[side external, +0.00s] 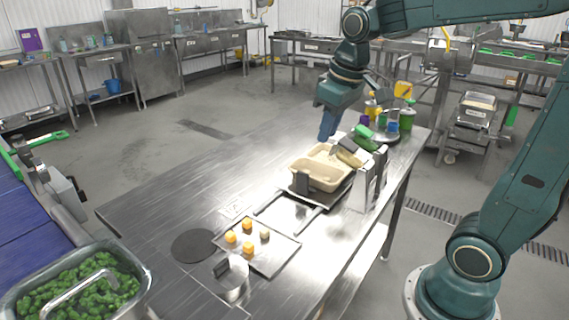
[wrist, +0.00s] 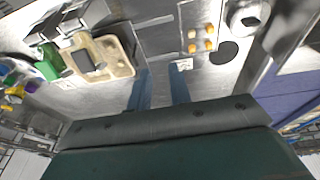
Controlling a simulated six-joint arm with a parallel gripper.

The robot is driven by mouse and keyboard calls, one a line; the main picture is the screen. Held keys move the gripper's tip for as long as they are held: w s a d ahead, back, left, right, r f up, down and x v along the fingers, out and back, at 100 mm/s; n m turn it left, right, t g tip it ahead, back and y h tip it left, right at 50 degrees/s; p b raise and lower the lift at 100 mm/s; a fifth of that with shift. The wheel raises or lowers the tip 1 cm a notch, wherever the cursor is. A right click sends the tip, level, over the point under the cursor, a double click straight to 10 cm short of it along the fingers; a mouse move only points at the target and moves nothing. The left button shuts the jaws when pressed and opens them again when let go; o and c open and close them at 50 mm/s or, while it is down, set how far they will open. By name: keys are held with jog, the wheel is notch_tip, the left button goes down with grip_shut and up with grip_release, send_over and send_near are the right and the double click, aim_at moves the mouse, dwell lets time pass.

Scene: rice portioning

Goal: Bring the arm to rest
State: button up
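My gripper (side external: 327,124) hangs above the far part of the steel table (side external: 150,203), pointing down, beyond the beige tray. In the wrist view its two blue fingers (wrist: 160,88) stand apart with nothing between them, so it is open and empty. My arm reaches in from the right and is raised clear of the table. The beige compartment tray (side external: 318,176) sits on a dark stand, with a dark block at its near side; it also shows in the wrist view (wrist: 118,58). Whether the tray holds rice cannot be told.
A metal holder (side external: 366,188) with green- and dark-handled tools stands right of the beige tray. A tray (side external: 272,258) bears several orange pieces. Coloured bottles (side external: 405,119) stand at the far right corner. The table's left side is clear.

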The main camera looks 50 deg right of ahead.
jog(key=s+a+f+t, duration=0.1)
jog(key=s+a, duration=0.1)
jog(key=s, duration=0.4)
jog(key=s+a+t, duration=0.1)
jog(key=s+a, duration=0.2)
jog(key=s, duration=0.4)
jog(key=shift+s+a+f+t+y, duration=0.2)
jog(key=shift+a+f+t+y, duration=0.1)
jog(key=shift+f, duration=0.05)
dwell(0.9)
